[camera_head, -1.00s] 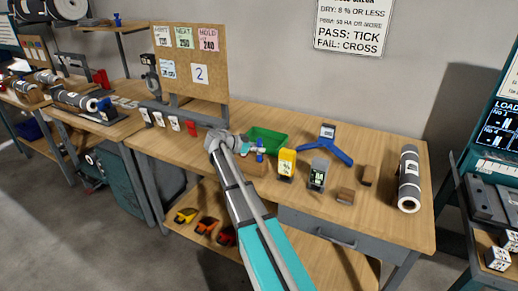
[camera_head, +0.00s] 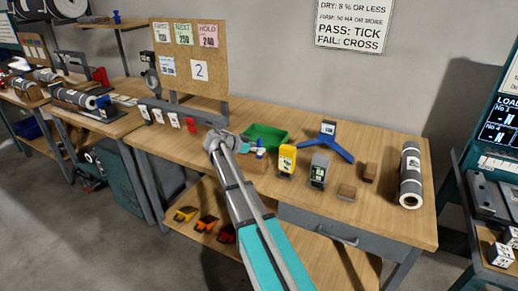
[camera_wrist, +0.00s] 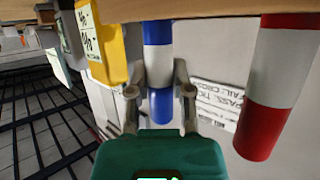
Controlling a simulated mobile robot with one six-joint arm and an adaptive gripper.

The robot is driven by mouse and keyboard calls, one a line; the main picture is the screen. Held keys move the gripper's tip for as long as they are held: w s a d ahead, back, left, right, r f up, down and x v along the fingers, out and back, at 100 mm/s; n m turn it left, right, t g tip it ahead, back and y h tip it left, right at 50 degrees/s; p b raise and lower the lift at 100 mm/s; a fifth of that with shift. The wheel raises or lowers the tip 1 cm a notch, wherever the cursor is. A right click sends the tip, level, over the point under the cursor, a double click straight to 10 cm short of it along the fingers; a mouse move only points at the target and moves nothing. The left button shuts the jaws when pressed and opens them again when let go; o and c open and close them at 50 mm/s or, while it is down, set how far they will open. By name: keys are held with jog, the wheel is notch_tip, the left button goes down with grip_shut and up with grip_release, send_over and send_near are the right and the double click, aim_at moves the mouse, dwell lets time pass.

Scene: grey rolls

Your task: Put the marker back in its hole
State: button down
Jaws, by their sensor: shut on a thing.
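The blue-and-white marker (camera_wrist: 158,60) is between the fingers of my gripper (camera_wrist: 160,93), which is shut on it near its blue end. In the wrist view, which looks upside down, its other end meets the edge of a wooden block (camera_wrist: 215,10). I cannot tell how deep it sits in a hole. In the head view the marker (camera_head: 260,150) shows upright at the wooden block (camera_head: 257,164), with my gripper (camera_head: 252,148) at its left. A red-and-white marker (camera_wrist: 270,85) stands at the block in the wrist view.
A yellow meter (camera_head: 287,159) and a grey meter (camera_head: 319,171) stand right of the block. The bench front is clear.

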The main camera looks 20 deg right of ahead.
aim_at(259, 139)
jog(key=shift+f+b, duration=0.35)
jog(key=shift+f, duration=0.1)
jog(key=shift+c, duration=2.2)
grip_release()
jog(key=shift+r, duration=0.2)
notch_tip(259, 139, up, 6)
jog(key=p, duration=0.7)
jog(key=shift+r, duration=0.25)
notch_tip(259, 139, up, 8)
jog(key=n+t+p, duration=0.2)
jog(key=t+p, duration=0.1)
jog(key=p, duration=0.4)
jog(key=shift+p, duration=0.35)
jog(key=shift+s+f+n, duration=0.1)
jog(key=shift+n, duration=0.2)
